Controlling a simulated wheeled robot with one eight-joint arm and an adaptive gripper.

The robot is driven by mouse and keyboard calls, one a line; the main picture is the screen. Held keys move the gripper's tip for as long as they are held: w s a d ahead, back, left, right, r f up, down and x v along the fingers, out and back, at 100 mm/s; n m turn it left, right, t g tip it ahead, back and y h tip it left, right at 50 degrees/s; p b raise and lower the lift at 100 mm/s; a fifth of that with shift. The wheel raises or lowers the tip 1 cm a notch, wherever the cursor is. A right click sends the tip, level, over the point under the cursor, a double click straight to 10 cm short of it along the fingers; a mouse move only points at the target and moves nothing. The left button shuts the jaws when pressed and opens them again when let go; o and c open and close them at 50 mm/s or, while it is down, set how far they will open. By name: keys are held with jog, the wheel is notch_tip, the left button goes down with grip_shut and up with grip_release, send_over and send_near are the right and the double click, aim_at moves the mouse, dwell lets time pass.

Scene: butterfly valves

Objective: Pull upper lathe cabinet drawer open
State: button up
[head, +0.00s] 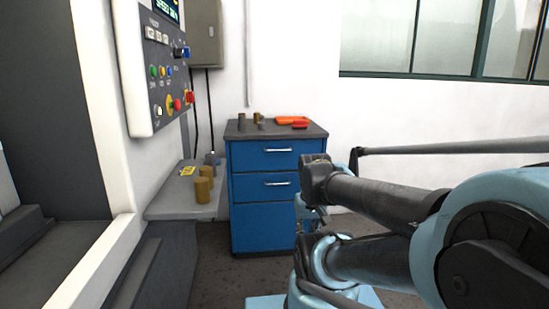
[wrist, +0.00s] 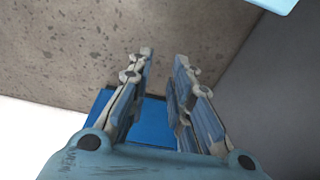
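The blue lathe cabinet (head: 263,224) stands against the back wall. Its upper drawer (head: 250,159) sits flush with the front and has a horizontal silver handle (head: 278,150). My arm reaches in from the right in the head view, and part of it covers the cabinet's right edge. My gripper is mostly hidden behind my arm links there. In the wrist view my gripper (wrist: 164,58) is open with nothing between its fingertips. A blue surface (wrist: 152,123) shows between and behind the fingers, in the cabinet's colour. No handle shows in the wrist view.
A lower drawer (head: 251,188) with its own handle sits below. Orange trays (head: 292,120) and small cylinders lie on the cabinet top. A grey ledge (head: 170,207) with brass cylinders (head: 203,190) is at left, beside the machine's control panel (head: 150,75). Speckled floor is clear before the cabinet.

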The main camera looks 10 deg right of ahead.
jog(key=w+a+r+m+t+y, duration=0.2)
jog(key=w+r, duration=0.2)
jog(key=w, duration=0.6)
jog(key=w+a+r+m+t+y, duration=0.1)
jog(key=w+r+m+t+y, duration=0.15)
jog(key=w, duration=0.85)
jog(key=w+a+r+m+t+y, duration=0.15)
jog(key=w+r, duration=0.25)
jog(key=w, duration=0.6)
jog(key=m+t, duration=0.7)
jog(key=m, duration=0.2)
send_near(279, 150)
jog(key=x, duration=1.1)
jog(key=shift+s+f, duration=0.1)
jog(key=shift+f, duration=0.1)
grip_shut()
